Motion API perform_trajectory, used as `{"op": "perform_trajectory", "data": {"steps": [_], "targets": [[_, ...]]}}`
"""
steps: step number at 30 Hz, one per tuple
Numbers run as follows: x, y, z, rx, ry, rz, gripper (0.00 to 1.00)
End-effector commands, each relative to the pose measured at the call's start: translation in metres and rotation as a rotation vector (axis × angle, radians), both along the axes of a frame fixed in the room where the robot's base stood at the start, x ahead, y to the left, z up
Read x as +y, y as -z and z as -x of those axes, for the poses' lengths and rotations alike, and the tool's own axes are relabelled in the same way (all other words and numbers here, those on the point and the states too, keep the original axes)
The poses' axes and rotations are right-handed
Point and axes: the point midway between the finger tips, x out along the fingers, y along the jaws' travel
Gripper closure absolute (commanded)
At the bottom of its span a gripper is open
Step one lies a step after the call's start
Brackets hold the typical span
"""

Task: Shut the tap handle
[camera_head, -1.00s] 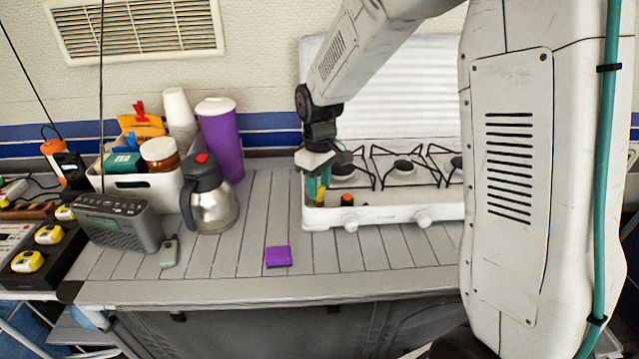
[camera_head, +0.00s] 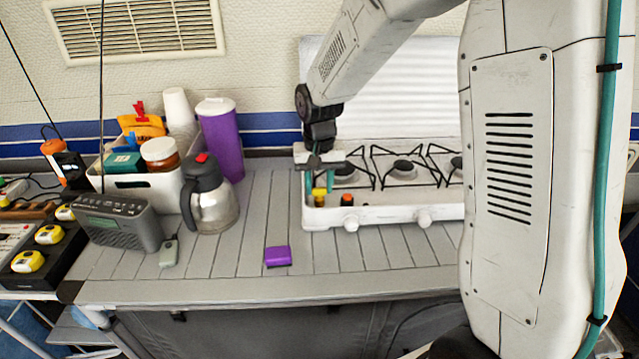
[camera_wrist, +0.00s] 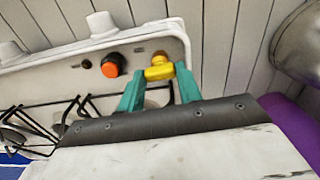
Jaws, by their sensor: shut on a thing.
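The yellow tap handle (camera_head: 319,197) is at the front left corner of the white stove (camera_head: 385,215). My gripper (camera_head: 320,187) reaches down to it, with one teal finger on each side. In the wrist view the yellow handle (camera_wrist: 159,73) lies crosswise between the teal fingertips of my gripper (camera_wrist: 161,77), and the jaws are shut on it. A brass-coloured part shows just behind the handle. The finger contact faces are partly hidden.
An orange-topped black knob (camera_wrist: 112,65) is beside the handle on the stove. Black pan supports (camera_head: 400,165) stand behind. A steel jug (camera_head: 209,195) and purple cup (camera_head: 220,140) are to the left. A purple block (camera_head: 277,256) lies on the clear counter front.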

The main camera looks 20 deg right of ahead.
Motion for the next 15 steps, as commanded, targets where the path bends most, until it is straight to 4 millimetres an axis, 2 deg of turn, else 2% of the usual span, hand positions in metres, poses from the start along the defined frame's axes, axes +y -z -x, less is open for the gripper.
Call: {"op": "perform_trajectory", "data": {"steps": [15], "targets": [[0.0, -0.0013, -0.0011, -0.003, 0.064, 0.0, 0.88]]}}
